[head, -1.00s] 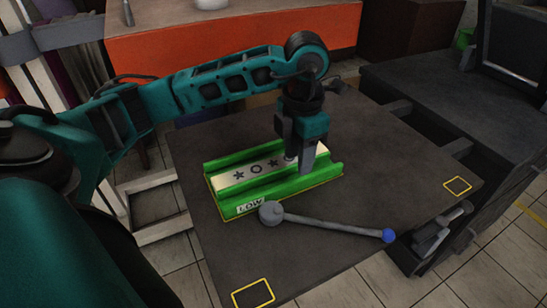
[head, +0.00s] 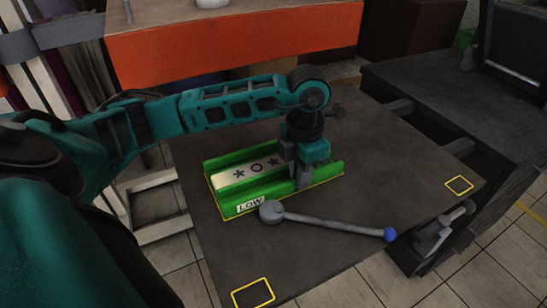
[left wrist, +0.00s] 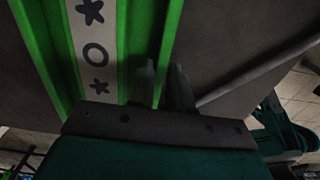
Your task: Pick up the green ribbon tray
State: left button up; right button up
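The green ribbon tray (head: 228,206) lies flat on the dark table, with a "LOW" label on its near side. A pale ribbon strip (head: 232,177) with dark stars and a ring runs along its channel. My left gripper (head: 302,184) is down at the tray's right end, over its near long wall. In the left wrist view, the two fingers (left wrist: 165,86) stand close together at one green wall (left wrist: 170,30), seemingly one on each side. Whether they press on it cannot be told. My right gripper is not in view.
A grey lever (head: 325,222) with a blue knob lies just in front of the tray. Yellow outlined squares mark the dark table (head: 330,265) at its front left and right corners. An orange-fronted counter (head: 235,45) stands behind. The table's front is mostly clear.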

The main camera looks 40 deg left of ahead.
pick_arm(q)
grip_shut()
jog(key=shift+r, duration=0.1)
